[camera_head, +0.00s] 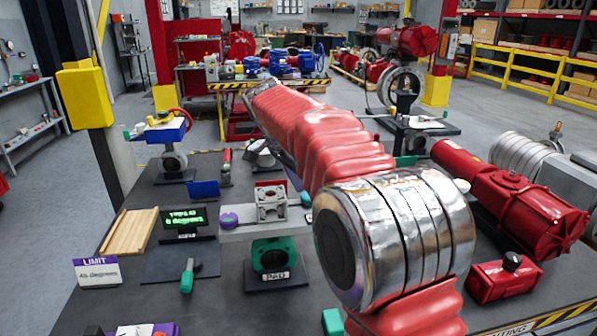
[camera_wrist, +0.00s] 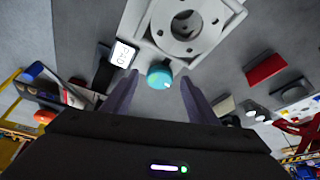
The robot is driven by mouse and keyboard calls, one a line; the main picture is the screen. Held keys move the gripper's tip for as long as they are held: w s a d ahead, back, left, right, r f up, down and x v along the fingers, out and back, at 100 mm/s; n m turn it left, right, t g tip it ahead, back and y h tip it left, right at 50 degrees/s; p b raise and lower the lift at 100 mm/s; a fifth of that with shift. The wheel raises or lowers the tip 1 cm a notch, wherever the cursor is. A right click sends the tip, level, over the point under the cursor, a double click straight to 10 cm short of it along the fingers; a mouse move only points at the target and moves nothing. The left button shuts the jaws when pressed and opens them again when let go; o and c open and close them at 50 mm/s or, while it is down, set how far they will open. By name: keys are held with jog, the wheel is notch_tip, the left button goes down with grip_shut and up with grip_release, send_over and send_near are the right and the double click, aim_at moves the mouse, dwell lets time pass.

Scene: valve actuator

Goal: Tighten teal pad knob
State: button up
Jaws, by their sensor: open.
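The teal knob (camera_wrist: 159,75) shows in the wrist view beside a light grey flanged block (camera_wrist: 187,28) with a round central hole. My gripper (camera_wrist: 158,77) is open, with one dark finger on each side of the knob. The knob lies between the fingertips in the picture, with visible gaps on both sides; I cannot tell the depth between them. In the head view, a teal knob (camera_head: 305,198) shows at the right of the grey block (camera_head: 271,203), and my arm hides most of the gripper. A teal ring fixture (camera_head: 271,256) labelled PAD stands in front.
A small lit display (camera_head: 184,218) and a LIMIT sign (camera_head: 97,271) reading 45 degrees stand at the left. A purple knob (camera_head: 228,219) is left of the block. Red actuators (camera_head: 525,207) fill the bench's right side.

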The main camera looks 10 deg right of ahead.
jog(key=v, duration=1.3)
jog(key=shift+a, duration=0.2)
jog(key=shift+s+r, duration=0.1)
jog(key=s+d+n+t+y, duration=0.1)
jog(key=s+d+n, duration=0.35)
jog(key=s, duration=0.35)
jog(key=s+d+f+n+t+y, duration=0.1)
jog(key=s+f+n, duration=0.3)
jog(key=s+f, duration=0.5)
jog(key=s+d+f+n+t+y, duration=0.1)
jog(key=s+f+n, duration=0.4)
jog(key=s+f, duration=0.5)
jog(key=s+t+y, duration=0.1)
jog(key=s, duration=0.4)
jog(key=shift+s, duration=0.15)
jog(key=shift+f, duration=0.15)
dwell(0.4)
